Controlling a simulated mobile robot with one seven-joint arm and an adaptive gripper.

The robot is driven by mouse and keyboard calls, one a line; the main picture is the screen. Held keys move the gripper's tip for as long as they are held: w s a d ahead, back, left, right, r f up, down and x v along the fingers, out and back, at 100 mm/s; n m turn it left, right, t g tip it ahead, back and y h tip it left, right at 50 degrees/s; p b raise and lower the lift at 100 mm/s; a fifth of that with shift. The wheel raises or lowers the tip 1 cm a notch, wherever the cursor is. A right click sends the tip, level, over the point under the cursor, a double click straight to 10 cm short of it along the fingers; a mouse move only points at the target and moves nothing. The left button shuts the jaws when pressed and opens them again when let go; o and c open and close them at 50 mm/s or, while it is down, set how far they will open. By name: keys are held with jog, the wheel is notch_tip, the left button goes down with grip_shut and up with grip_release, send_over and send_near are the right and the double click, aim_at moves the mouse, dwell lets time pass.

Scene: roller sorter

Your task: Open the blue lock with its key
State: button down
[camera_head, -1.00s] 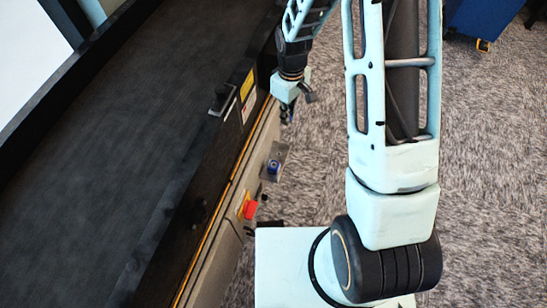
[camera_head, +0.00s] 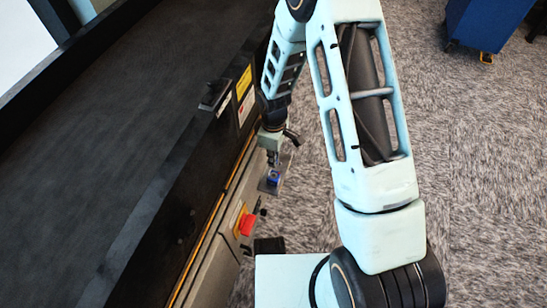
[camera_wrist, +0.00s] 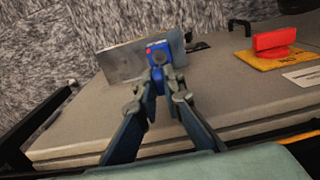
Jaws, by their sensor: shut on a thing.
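The blue lock (camera_wrist: 159,48) sits on a metal plate (camera_wrist: 121,64) on the side of the machine, with a small red spot on its face. It also shows in the head view (camera_head: 274,177). My gripper (camera_wrist: 160,82) is shut on a small blue piece between its fingertips, which looks like the blue key (camera_wrist: 158,73). The fingertips are right in front of the lock. In the head view my gripper (camera_head: 272,160) is just above the lock. The key is mostly hidden by the fingers, and I cannot tell whether it is in the lock.
A red switch (camera_wrist: 272,40) on a yellow plate (camera_wrist: 285,58) is on the same grey panel, to the right in the wrist view. The black conveyor belt (camera_head: 110,160) runs along the left. Carpet (camera_head: 480,180) is open on the right. A blue cart (camera_head: 487,22) stands far off.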

jog(key=shift+f+b, duration=2.2)
jog(key=shift+f, duration=1.1)
jog(key=m, duration=0.2)
jog(key=shift+r+m, duration=0.1)
jog(key=shift+m, duration=0.3)
jog(key=m, duration=0.9)
jog(key=shift+m, duration=0.3)
jog(key=shift+r+p, duration=1.95)
jog(key=shift+r, duration=0.55)
